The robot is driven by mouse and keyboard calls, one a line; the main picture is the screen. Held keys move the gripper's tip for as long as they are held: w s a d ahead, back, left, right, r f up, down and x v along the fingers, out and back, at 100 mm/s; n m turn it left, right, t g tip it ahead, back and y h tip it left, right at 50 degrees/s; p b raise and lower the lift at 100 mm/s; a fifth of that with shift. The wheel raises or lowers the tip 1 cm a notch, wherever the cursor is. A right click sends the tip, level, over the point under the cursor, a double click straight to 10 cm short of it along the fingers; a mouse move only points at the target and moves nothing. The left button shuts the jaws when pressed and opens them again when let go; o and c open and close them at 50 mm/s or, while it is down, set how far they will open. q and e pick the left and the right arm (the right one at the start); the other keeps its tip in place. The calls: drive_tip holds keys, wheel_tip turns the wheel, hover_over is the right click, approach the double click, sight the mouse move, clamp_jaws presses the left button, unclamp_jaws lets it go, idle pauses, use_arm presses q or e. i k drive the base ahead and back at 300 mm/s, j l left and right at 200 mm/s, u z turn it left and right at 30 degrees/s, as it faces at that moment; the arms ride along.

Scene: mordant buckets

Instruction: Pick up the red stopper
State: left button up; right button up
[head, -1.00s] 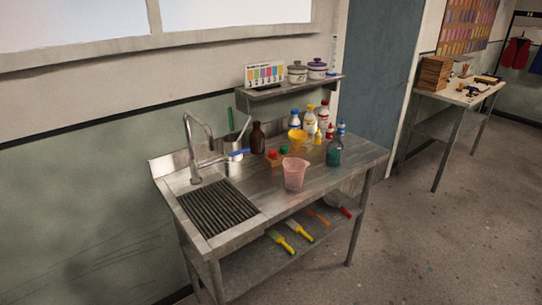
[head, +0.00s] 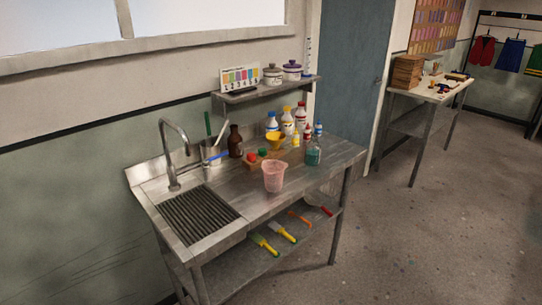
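The red stopper (head: 252,157) is a small red piece on the steel sink table (head: 320,160). It sits on a small brown wooden block or holder (head: 255,164), beside a green stopper (head: 263,153). The brown bottle (head: 235,141) stands just behind it to the left, and the yellow funnel (head: 274,141) is behind it to the right. A pink measuring jug (head: 273,177) stands in front of it to the right. Neither of my grippers is in view.
A tap (head: 172,150) and ribbed drainer (head: 199,215) are on the table's left. Several bottles stand at the back, with a teal bottle (head: 313,153) near the right. A wall shelf (head: 262,91) hangs above the table's back. Floor (head: 400,245) is open to the right.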

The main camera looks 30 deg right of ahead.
sight(251, 157)
drive_tip(key=l+u, duration=0.1)
drive_tip(key=u, duration=0.25)
drive_tip(key=l+u, duration=0.15)
drive_tip(key=u, duration=0.25)
drive_tip(key=l+u, duration=0.1)
drive_tip(key=u, duration=0.25)
drive_tip(key=k+l+u, duration=0.35)
drive_tip(key=l, duration=0.35)
drive_tip(key=k+l+u, duration=0.35)
drive_tip(key=l, duration=0.3)
drive_tip(key=k+l+u, duration=0.35)
drive_tip(key=l, duration=0.2)
